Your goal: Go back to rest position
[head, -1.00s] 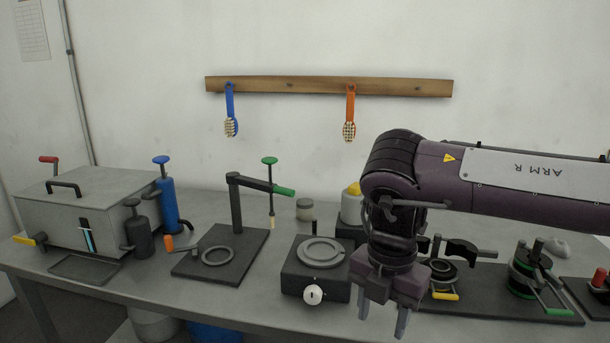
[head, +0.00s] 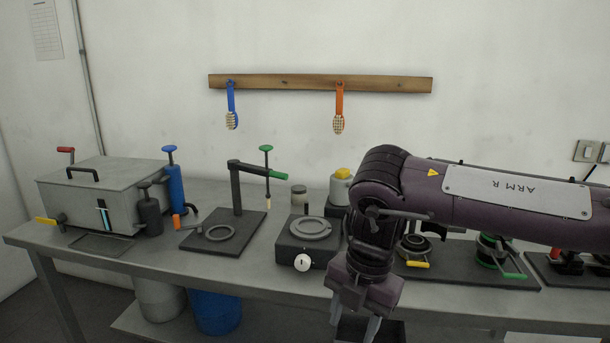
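My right arm, marked ARM R, comes in from the right in the head view and bends down in front of the bench. My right gripper (head: 371,327) points downward at the bench's front edge, with its fingertips cut off by the bottom of the picture. No held object shows, but the finger gap is too little visible to judge. My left gripper is not in view.
The grey bench (head: 150,258) carries a metal box (head: 90,195), a blue pump (head: 174,185), a stand with a green handle (head: 236,190), a hotplate-like block (head: 305,240) and clamp fixtures (head: 495,255). Brushes hang from a wooden rail (head: 320,83). Bins (head: 215,312) stand below.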

